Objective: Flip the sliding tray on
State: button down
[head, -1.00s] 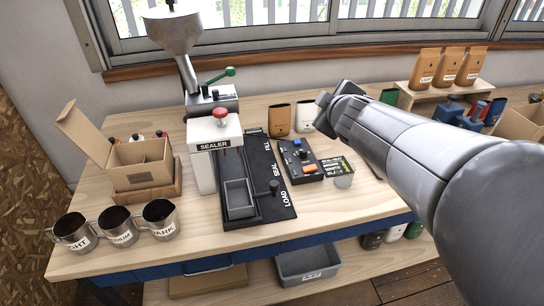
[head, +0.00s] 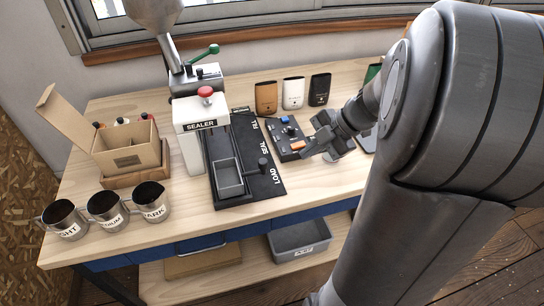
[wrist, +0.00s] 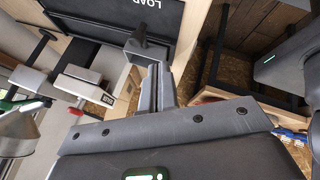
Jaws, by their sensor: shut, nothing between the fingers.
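The sliding tray (head: 228,178) is a grey open box at the LOAD end of a black track board (head: 240,200) marked LOAD, SEAL and FILL. A dark knob (head: 262,162) stands at its right side. Right of the board lies a dark control box (head: 285,131) with a blue knob (head: 285,120) and an orange switch (head: 297,146). My gripper (head: 307,152) is shut and empty, close beside the orange switch; I cannot tell whether it touches. In the wrist view my gripper (wrist: 149,52) shows in front of the board's LOAD end (wrist: 105,12).
The white sealer (head: 190,140) stands left of the track. Three metal cups (head: 108,208) and a cardboard box (head: 127,148) are at the left. Three pouches (head: 293,93) stand behind the control box. A grey bin (head: 299,238) sits on the lower shelf.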

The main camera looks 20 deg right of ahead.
jog(key=shift+s+f, duration=0.1)
jog(key=shift+s, duration=0.1)
jog(key=x, duration=1)
jog(key=shift+s, duration=0.15)
jog(key=w, duration=0.1)
jog(key=w+a, duration=0.1)
jog(key=w, duration=0.1)
jog(key=shift+w+a+f, duration=0.15)
jog(key=shift+w+a, duration=0.1)
jog(key=shift+a, duration=0.1)
jog(key=shift+w, duration=0.1)
jog(key=shift+w, duration=0.15)
jog(key=w, duration=2.6)
jog(key=shift+w, duration=0.2)
